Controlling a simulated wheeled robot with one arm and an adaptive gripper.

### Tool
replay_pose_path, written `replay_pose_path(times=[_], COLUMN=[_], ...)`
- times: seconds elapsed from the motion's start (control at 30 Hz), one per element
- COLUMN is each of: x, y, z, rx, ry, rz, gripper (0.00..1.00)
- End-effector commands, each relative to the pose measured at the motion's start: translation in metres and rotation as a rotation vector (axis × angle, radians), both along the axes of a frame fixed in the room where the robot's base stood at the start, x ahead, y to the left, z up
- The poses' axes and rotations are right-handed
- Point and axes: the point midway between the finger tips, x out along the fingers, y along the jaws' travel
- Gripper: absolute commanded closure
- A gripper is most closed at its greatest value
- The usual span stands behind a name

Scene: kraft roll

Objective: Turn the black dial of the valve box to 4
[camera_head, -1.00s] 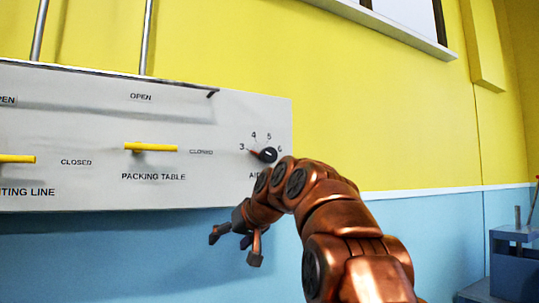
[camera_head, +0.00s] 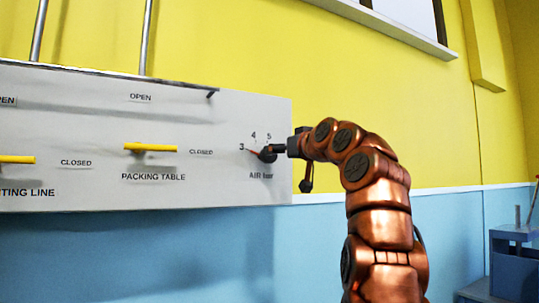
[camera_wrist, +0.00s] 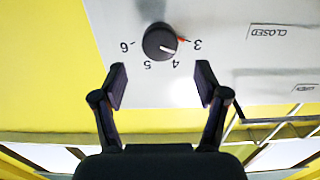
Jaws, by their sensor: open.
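The black dial (camera_wrist: 158,41) is on the light panel of the valve box (camera_head: 200,185), at its right end. It also shows in the head view (camera_head: 266,155), partly behind my gripper. A small red mark sits at the dial's edge near 3. My gripper (camera_wrist: 161,84) is open and empty, with one finger on each side below the dial in the wrist view. In the head view my gripper (camera_head: 282,149) is right at the dial; contact cannot be told.
Two yellow handles, the packing table one (camera_head: 150,147) and another (camera_head: 15,159), stick out left of the dial. Pipes (camera_head: 147,40) rise above the panel. A blue-grey fixture (camera_head: 513,250) stands at the far right.

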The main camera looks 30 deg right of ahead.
Motion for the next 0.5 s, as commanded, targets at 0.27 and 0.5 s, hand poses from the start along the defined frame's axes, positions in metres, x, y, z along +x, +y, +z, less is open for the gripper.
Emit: replay_pose_path(times=[0.27,0.5], x=[0.024,0.058], y=[-0.002,-0.005], z=[0.001,0.004], rx=[0.001,-0.001], ry=[0.006,0.002], rz=[0.001,0.000], gripper=[0.27,0.27])
